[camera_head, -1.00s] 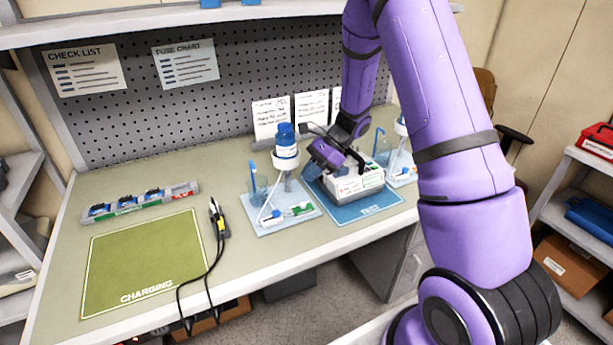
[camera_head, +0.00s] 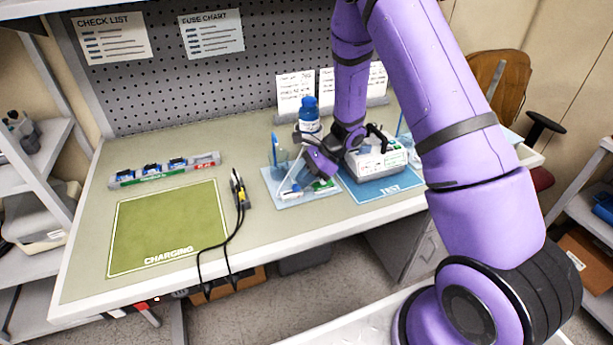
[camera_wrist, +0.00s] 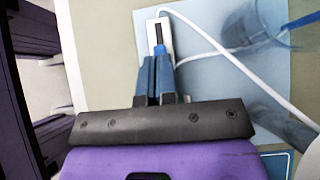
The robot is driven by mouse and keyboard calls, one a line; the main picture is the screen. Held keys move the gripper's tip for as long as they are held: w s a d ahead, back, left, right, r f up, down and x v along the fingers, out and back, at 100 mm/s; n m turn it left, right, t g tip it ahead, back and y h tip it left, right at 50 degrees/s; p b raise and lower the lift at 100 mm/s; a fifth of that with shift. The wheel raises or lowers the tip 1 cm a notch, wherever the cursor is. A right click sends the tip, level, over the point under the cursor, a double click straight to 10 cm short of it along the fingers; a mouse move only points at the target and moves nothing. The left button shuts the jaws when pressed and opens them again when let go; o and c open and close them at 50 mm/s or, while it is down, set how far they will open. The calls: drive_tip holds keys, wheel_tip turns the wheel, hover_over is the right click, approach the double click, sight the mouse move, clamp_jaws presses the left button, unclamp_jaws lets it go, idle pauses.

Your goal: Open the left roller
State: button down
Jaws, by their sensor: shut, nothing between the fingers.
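The left roller clamp is a white slotted body with a blue roller. It lies on the light blue tray (camera_head: 288,202) of the left stand and shows in the wrist view as the white body (camera_wrist: 152,30) with the blue roller (camera_wrist: 160,50) at its near end. My gripper (camera_wrist: 160,62) is shut and empty, its blue fingertips right at the roller; I cannot tell whether they touch. In the head view my gripper (camera_head: 304,180) is low over the tray and partly covers the stand. White tubing (camera_wrist: 235,62) runs right of the fingers.
A blue-capped bottle (camera_head: 309,116) stands behind my gripper. A clear cup (camera_wrist: 262,22) is right of the clamp in the wrist view. The white pump (camera_head: 377,160) sits on the blue TEST mat (camera_head: 385,192). The green CHARGING mat (camera_head: 170,225) is bare.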

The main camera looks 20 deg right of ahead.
sight(293, 188)
drive_tip(key=shift+a, duration=1.8)
drive_tip(key=shift+r, duration=0.1)
drive_tip(key=v, duration=1.4)
drive_tip(key=shift+d, duration=0.1)
